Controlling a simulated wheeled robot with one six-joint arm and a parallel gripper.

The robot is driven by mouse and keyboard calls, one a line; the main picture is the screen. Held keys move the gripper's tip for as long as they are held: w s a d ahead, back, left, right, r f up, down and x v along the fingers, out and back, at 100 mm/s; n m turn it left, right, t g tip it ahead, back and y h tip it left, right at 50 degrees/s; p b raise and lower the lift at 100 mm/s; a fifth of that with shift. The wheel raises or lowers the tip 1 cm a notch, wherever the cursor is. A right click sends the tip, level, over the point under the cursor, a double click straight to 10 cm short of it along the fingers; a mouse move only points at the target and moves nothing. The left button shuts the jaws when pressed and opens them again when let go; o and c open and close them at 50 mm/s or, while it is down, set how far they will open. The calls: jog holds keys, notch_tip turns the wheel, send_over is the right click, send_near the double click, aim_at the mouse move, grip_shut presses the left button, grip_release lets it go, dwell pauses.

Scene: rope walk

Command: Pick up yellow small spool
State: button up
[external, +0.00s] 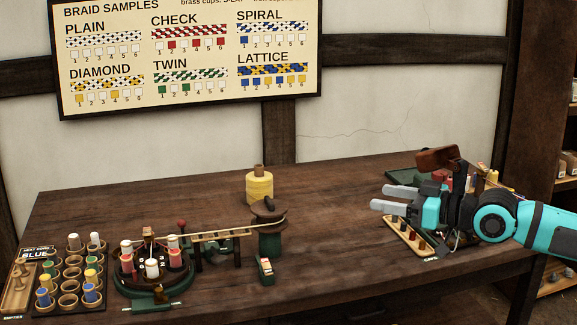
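In the external view, small yellow spools (91,275) appear to sit in the cup rack (70,301) at the far left, among white and blue ones. Their details are small and partly hidden. A much larger yellow spool (259,188) stands upright near the middle of the table. My gripper (379,197) is at the right, pointing left over the table, with its two grey fingers apart and nothing visible between them. It is well apart from the large yellow spool and far from the rack.
A round braiding stand (152,287) with spools, a small wooden rail (221,235) and a green winding post (270,243) stand left of centre. A wooden tray (417,242) lies below my gripper. The table's middle right is clear.

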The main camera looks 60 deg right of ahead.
jog(key=o, duration=0.9)
jog(key=shift+c, duration=0.2)
jog(key=w+d+r+g+h, duration=0.1)
jog(key=w+d+r+g, duration=0.15)
jog(key=w, duration=0.45)
jog(key=w+d+r+g, duration=0.1)
jog(key=w+d+r, duration=0.2)
jog(key=w, duration=0.4)
jog(key=m+g, duration=0.1)
jog(key=g, duration=0.9)
send_over(258, 179)
jog(key=s+d, duration=0.3)
jog(key=s, duration=0.1)
notch_tip(258, 179, down, 14)
jog(key=shift+t+y, duration=0.25)
jog(key=shift+y, duration=0.05)
jog(key=x, duration=1.6)
jog(key=shift+a+f, duration=0.25)
jog(key=shift+f, duration=0.1)
